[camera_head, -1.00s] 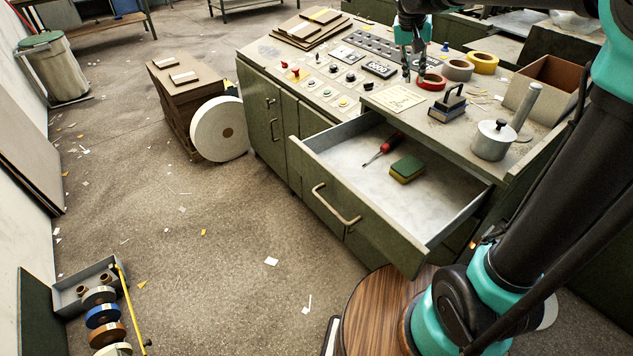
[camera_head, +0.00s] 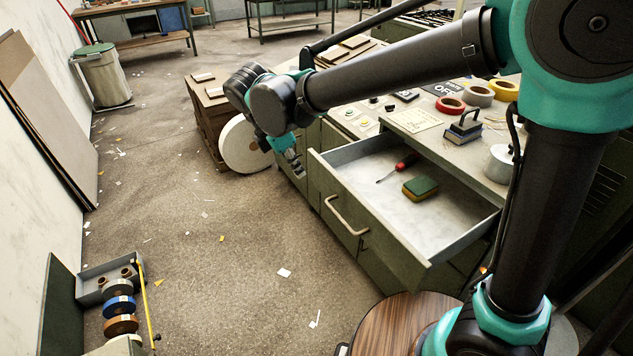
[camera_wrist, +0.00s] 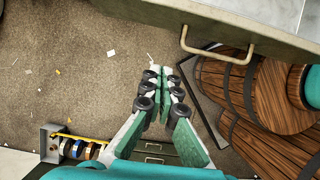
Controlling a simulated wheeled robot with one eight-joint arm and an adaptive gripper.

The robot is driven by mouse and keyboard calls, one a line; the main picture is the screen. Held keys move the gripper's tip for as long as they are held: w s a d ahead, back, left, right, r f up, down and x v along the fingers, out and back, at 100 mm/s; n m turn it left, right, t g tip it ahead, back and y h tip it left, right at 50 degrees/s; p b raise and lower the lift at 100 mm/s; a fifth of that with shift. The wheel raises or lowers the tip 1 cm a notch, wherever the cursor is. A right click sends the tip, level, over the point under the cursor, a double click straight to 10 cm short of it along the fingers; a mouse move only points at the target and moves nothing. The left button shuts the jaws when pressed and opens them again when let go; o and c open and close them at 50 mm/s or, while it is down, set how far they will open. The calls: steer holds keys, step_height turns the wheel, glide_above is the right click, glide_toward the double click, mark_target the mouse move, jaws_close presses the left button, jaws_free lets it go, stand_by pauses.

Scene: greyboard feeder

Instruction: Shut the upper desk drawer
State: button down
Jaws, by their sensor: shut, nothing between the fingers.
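The upper desk drawer (camera_head: 375,238) is pulled far out of the green desk. Its front carries a bow handle (camera_head: 345,215). Inside lie a red screwdriver (camera_head: 398,168) and a green and yellow sponge (camera_head: 420,188). My gripper (camera_head: 298,160) hangs just beyond the far left corner of the drawer, in front of the desk, apart from the handle. In the wrist view my gripper (camera_wrist: 166,72) points down over the floor, its fingers together and empty. There the drawer handle (camera_wrist: 217,55) and drawer front (camera_wrist: 170,12) show at the top right.
The desk top (camera_head: 470,150) holds tape rolls (camera_head: 478,95), a stamp-like tool (camera_head: 464,126) and a metal pot (camera_head: 499,164). A white roll (camera_head: 240,145) leans on a crate behind my gripper. A grey tray (camera_head: 100,282) with tape rolls stands front left.

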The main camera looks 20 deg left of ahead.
glide_toward(329, 196)
step_height(329, 196, down, 4)
steer(key=s+a, duration=0.2)
steer(key=shift+w+d+r, duration=0.15)
steer(key=shift+w+d, duration=1.3)
steer(key=shift+d, duration=0.1)
steer(key=shift+w, duration=0.1)
steer(key=w+d, duration=0.6)
steer(key=w, duration=0.1)
steer(key=w+d, duration=0.6)
steer(key=w, duration=0.1)
steer(key=w+d, duration=0.6)
steer(key=w, duration=0.2)
steer(key=shift+d, duration=0.4)
